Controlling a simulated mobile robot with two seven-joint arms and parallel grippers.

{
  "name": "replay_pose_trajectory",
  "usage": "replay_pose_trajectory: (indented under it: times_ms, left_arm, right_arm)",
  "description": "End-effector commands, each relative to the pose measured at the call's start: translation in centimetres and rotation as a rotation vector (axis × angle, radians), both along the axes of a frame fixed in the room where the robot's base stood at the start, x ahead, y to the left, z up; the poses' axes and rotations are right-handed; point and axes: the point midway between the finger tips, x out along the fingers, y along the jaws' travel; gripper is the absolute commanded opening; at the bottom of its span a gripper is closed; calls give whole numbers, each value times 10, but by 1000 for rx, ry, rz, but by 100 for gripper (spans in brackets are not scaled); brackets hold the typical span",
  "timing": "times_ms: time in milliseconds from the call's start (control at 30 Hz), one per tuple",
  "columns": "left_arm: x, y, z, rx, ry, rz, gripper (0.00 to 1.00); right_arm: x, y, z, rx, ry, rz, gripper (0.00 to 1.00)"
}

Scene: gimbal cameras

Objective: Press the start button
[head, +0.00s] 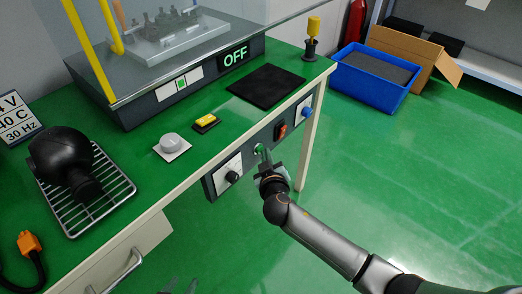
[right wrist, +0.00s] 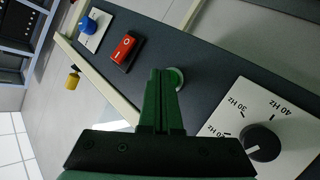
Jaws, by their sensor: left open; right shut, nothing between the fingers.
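The green round button (right wrist: 175,79) sits in a pale ring on the dark front panel (head: 215,182) under the table edge. It shows in the head view (head: 259,149) just beyond my right gripper's tips. My right gripper (head: 265,158) is shut and empty, pointing at the panel. In the right wrist view its closed fingers (right wrist: 160,75) overlap the ring's left side; I cannot tell whether they touch the button. The display (head: 235,57) on the machine above reads OFF. My left gripper (head: 179,287) is open at the bottom edge, only its tips showing.
A red rocker switch (right wrist: 123,48), a blue knob (right wrist: 88,26) and a black dial (right wrist: 262,142) with Hz marks share the panel. On the table are a yellow button (head: 207,120), a grey knob (head: 171,141) and a black mat (head: 266,85). A blue crate (head: 372,93) stands right.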

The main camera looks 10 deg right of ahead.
Motion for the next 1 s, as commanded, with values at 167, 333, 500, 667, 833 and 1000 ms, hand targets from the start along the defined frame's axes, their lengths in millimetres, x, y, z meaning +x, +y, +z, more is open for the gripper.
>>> replay_pose_trajectory:
  times_ms: [167,333,500,667,833,1000]
  left_arm:
    - [0,0,-1,0,0,0,50]
    - [0,0,-3,0,-1,0,50]
    - [0,0,-2,0,-1,0,50]
    - [0,0,-1,0,-1,0,50]
    - [0,0,1,0,-1,0,50]
    - [0,0,4,0,-1,0,50]
  right_arm:
    - [2,1,0,1,-1,-1,0]
    - [4,2,0,1,-1,-1,0]
    - [4,2,0,1,-1,-1,0]
    - [3,2,1,1,-1,0,0]
    - [-3,-2,1,0,0,0,0]
    - [-10,-7,1,1,0,0,0]
